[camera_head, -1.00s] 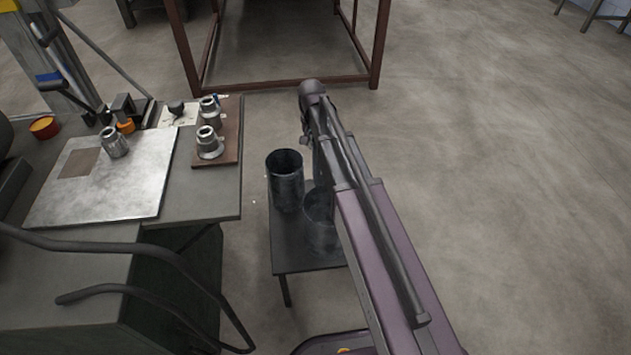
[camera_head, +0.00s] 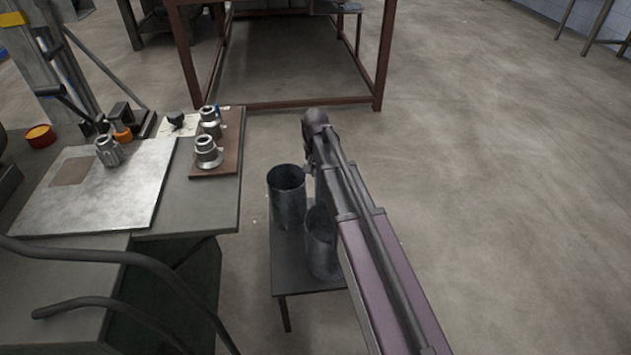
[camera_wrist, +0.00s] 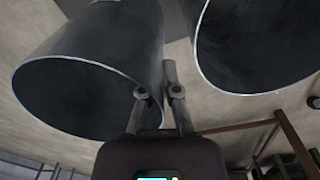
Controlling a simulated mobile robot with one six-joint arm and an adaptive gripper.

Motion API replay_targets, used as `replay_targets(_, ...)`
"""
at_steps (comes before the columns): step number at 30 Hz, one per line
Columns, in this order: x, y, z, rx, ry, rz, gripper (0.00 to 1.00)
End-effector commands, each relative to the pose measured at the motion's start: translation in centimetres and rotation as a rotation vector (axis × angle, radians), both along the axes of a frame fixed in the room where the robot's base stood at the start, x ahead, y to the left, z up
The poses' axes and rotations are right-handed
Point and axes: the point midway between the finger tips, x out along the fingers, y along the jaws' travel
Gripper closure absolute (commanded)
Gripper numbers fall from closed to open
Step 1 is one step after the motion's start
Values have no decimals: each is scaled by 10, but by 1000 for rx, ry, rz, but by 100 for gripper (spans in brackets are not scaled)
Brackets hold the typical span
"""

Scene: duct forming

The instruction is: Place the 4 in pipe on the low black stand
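Two dark grey metal pipes stand upright on the low black stand (camera_head: 292,270) in the head view. One pipe (camera_head: 287,200) is at the back left; the other pipe (camera_head: 321,250) is nearer, partly hidden by my arm. I cannot tell which is the 4 in one. In the wrist view, two open pipe rims show, a left pipe (camera_wrist: 115,45) and a right pipe (camera_wrist: 255,45). My gripper (camera_wrist: 159,92) is at the left pipe's rim, one finger on each side of its wall. Whether the fingers press on the wall is unclear. The fingertips are hidden in the head view.
A grey workbench (camera_head: 195,212) is left of the stand, with a metal plate (camera_head: 100,205) and metal fittings on a brown board (camera_head: 222,168). A rusty frame (camera_head: 290,104) stands behind. The floor on the right is clear.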

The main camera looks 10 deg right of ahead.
Motion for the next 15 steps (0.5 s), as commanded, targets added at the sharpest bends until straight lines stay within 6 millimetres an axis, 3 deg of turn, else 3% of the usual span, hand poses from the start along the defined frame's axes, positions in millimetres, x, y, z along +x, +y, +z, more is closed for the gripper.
replay_targets(15, 0, 0, -32, 0, 0, 0, 100)
